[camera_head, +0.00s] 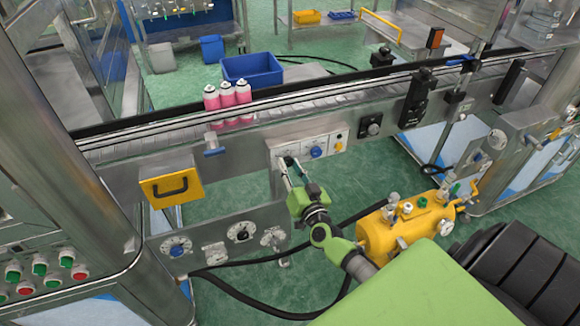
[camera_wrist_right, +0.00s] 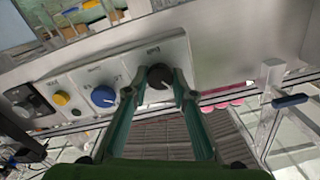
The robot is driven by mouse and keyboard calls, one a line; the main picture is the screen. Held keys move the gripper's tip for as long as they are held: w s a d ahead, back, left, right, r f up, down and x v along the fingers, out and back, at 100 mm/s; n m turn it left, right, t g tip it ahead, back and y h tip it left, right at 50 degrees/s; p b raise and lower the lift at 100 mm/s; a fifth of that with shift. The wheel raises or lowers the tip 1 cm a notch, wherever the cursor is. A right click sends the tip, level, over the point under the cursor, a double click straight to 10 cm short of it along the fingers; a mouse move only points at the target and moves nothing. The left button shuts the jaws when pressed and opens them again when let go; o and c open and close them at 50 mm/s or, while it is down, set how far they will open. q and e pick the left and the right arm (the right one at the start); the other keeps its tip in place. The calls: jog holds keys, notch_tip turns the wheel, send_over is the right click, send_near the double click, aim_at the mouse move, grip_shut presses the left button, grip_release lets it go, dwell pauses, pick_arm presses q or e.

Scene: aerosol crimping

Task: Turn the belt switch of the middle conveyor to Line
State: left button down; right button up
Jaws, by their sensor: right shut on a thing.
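The middle conveyor (camera_head: 135,143) runs across the head view with a control panel (camera_head: 329,140) on its front. My right gripper (camera_head: 291,163) reaches the left end of this panel. In the right wrist view its two green fingers (camera_wrist_right: 161,82) close around a black rotary knob (camera_wrist_right: 158,72) on a pale plate. The knob's label is too small to read, and its setting cannot be told. A blue knob (camera_wrist_right: 103,97) sits beside it on the plate; it also shows in the head view (camera_head: 316,152). My left gripper is not in view.
A yellow button (camera_head: 338,147) sits right of the blue knob. Several pink cans (camera_head: 228,98) stand on the conveyor beside a blue bin (camera_head: 252,69). A yellow handled box (camera_head: 172,187) is at the left. A lower dial panel (camera_head: 212,232) and a yellow tank (camera_head: 380,235) flank my arm.

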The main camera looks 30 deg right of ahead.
jog(key=m, duration=0.5)
jog(key=shift+m+b, duration=0.35)
jog(key=shift+m, duration=0.05)
dwell(0.4)
jog(key=o, duration=1.1)
jog(key=v, duration=1.2)
jog(key=shift+f, duration=0.1)
